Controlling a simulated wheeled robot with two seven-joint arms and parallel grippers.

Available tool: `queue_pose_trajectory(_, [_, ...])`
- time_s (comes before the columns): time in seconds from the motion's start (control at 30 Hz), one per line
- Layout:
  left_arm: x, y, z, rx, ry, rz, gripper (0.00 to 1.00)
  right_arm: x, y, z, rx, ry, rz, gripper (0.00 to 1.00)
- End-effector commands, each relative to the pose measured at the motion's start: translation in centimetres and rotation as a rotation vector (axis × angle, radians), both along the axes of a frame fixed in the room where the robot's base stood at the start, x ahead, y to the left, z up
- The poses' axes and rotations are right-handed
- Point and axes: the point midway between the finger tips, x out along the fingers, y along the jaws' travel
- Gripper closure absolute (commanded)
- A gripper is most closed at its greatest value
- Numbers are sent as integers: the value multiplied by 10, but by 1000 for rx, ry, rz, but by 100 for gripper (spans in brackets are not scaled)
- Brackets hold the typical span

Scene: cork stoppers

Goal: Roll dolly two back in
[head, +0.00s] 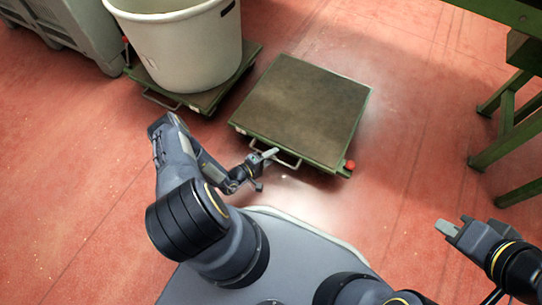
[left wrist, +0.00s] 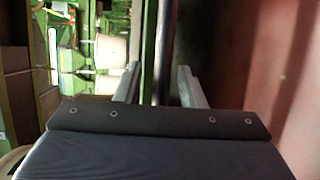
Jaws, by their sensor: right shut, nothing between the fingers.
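An empty flat dolly (head: 305,105) with a brown deck and green frame stands on the floor in front of me. A pull handle (head: 290,163) sticks out along its near edge. No number shows on it. My left gripper (head: 266,161) is at this handle, its fingers spread. In the left wrist view the two fingers (left wrist: 158,86) are apart, with a dark and green edge running between and beyond them. I cannot tell whether they touch the handle. My right gripper (head: 447,229) is shut and empty, low at the right, away from the dolly.
A second dolly (head: 205,103) carrying a large cream tub (head: 185,45) stands close by at the left. A grey bin (head: 75,25) is at the back left. A green table's legs (head: 503,125) stand at the right. Red floor (head: 400,130) is free between dolly and table.

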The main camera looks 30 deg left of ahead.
Motion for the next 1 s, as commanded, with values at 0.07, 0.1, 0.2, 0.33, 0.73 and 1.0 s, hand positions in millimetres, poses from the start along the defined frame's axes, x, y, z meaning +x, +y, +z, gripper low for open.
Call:
queue_pose_trajectory(0.07, [-1, 0, 0, -1, 0, -1, 64, 0, 0, 0, 0, 0, 0, 100])
queue_pose_trajectory(0.1, [-1, 0, 0, -1, 1, -1, 64, 0, 0, 1, 0, 0, 0, 100])
queue_pose_trajectory(0.2, [-8, 3, 3, 0, 2, 0, 64, 0, 0, 5, 0, 0, 0, 100])
queue_pose_trajectory(0.33, [-26, 12, 8, 0, 4, 1, 64, 0, 0, 14, 0, 0, 0, 100])
queue_pose_trajectory(0.73, [-68, 31, 14, 0, 0, -1, 64, 0, 0, 27, 0, 0, 0, 100])
queue_pose_trajectory(1.0, [-69, 32, 14, 0, 0, -2, 64, 0, 0, 27, 0, 0, 0, 100])
